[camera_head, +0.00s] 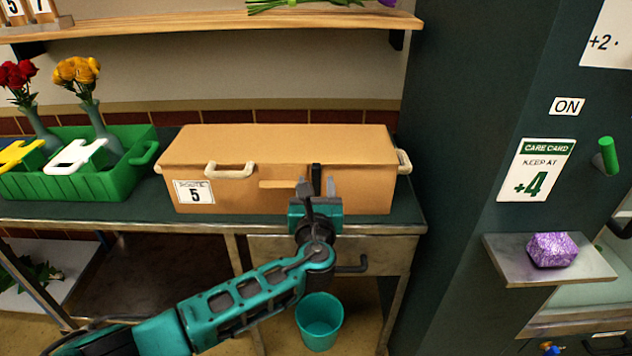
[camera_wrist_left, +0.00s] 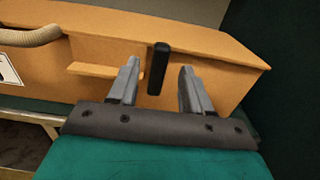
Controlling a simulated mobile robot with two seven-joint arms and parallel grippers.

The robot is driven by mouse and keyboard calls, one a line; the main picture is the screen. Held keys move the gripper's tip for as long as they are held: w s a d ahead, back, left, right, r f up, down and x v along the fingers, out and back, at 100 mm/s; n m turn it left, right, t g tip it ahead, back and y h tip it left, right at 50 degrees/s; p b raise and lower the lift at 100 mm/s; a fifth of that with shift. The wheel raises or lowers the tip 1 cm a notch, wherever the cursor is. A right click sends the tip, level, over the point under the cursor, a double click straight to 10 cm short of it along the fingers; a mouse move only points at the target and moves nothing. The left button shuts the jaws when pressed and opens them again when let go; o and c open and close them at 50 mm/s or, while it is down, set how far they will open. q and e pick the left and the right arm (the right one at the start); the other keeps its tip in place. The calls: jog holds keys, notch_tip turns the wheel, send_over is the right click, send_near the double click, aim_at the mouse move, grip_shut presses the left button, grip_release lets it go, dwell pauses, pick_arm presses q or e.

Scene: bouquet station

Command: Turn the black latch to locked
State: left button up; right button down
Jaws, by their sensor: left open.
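The black latch (camera_wrist_left: 158,68) is a short upright bar on the front of the tan box (camera_wrist_left: 220,52). In the head view the latch (camera_head: 316,178) shows just above my left gripper (camera_head: 318,188), which hides its lower part. In the left wrist view my left gripper (camera_wrist_left: 158,85) is open, with one finger on each side of the latch and visible gaps to both. I cannot tell how deep the fingers reach around it. My right gripper is in neither view.
The box has a cream front handle (camera_head: 230,170), a ledge (camera_head: 280,184) left of the latch and a card marked 5 (camera_head: 194,192). It stands on a dark green counter (camera_head: 120,211). A green crate (camera_head: 60,186) stands left. A dark pillar (camera_head: 455,180) rises right.

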aim_at(316, 178)
pick_arm(q)
jog(key=shift+w, duration=1.4)
jog(key=shift+c, duration=0.5)
grip_shut()
